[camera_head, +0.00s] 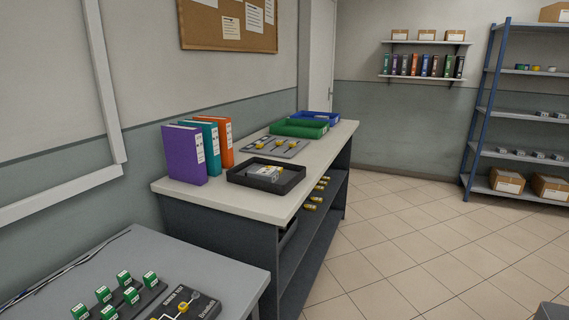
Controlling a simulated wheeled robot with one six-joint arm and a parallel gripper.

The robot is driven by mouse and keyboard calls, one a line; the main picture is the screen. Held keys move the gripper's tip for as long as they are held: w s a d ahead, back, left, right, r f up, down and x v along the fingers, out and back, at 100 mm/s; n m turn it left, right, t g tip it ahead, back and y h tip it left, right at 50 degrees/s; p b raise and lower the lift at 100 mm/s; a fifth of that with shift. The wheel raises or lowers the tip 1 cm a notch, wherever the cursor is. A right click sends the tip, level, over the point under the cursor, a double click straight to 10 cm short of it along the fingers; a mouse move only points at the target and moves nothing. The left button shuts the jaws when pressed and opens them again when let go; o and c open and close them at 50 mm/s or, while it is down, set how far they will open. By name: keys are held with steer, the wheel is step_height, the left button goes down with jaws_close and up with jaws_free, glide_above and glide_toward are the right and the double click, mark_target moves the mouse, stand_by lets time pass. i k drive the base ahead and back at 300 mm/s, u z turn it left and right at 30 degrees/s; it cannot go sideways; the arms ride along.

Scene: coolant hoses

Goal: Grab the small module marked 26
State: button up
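Several small green modules with white labels stand in a dark rack on the grey table at the lower left. Among them are one at the back (124,277), one at the right (151,279) and one in the middle (131,296). Their label markings are too small to read, so I cannot tell which one is marked 26. The front of the rack is cut off by the picture's lower edge. My gripper is not in view.
A black board with yellow parts (192,304) lies right of the modules. Cables (62,267) run along the table's back left. Behind, a counter (258,207) holds binders (186,154), a black tray (238,178) and green and blue trays.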

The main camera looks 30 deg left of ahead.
mark_target(266, 174)
steer(key=i, duration=3.5)
steer(key=u, duration=3.6)
